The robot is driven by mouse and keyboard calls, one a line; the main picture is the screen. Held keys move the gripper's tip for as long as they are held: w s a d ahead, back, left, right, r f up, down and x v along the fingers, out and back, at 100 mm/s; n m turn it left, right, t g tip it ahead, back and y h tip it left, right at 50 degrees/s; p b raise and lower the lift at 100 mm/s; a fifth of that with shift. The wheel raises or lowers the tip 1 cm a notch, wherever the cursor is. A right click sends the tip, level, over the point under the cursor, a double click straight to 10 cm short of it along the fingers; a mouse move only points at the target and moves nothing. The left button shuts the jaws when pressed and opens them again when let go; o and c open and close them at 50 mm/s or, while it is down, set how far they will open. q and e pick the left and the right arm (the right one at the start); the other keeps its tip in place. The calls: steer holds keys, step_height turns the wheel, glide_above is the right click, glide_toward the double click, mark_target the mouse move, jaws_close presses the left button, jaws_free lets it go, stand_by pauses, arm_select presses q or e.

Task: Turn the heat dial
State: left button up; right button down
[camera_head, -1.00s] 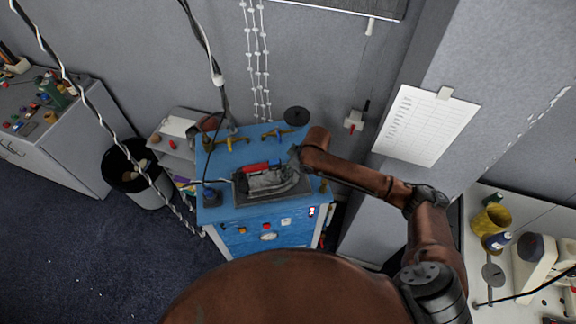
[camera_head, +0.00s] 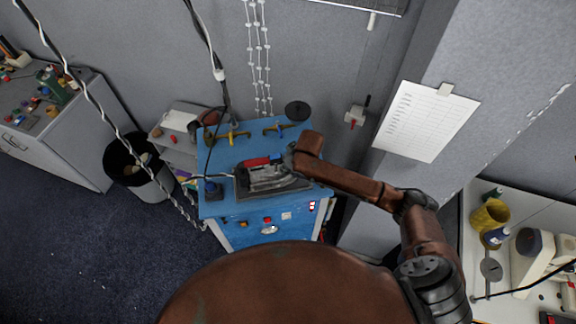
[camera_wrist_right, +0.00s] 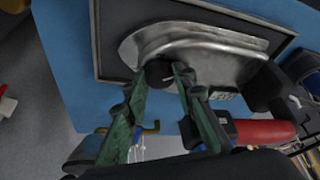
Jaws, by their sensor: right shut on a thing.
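A metal iron (camera_head: 272,176) with a red handle part rests on a dark plate (camera_head: 244,197) on top of a blue cabinet (camera_head: 250,147). In the right wrist view the iron's silver body (camera_wrist_right: 200,52) fills the upper middle, and its red handle part (camera_wrist_right: 264,132) is at the lower right. A small dark round dial (camera_wrist_right: 159,73) sits at the iron's edge. My right gripper (camera_wrist_right: 161,76), with green fingers, is shut on this dial. In the head view the right gripper (camera_head: 291,160) is at the iron and mostly hidden by its arm. My left gripper is out of view.
Yellow and blue valve handles (camera_head: 232,137) stand at the cabinet's back. A cable hangs down to the cabinet top. A black bin (camera_head: 135,165) stands to its left. A grey wall is close behind, and a bench (camera_head: 515,265) is at the right.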

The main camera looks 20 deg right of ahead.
steer(key=c, duration=1.6)
jaws_free()
steer(key=v, duration=1.2)
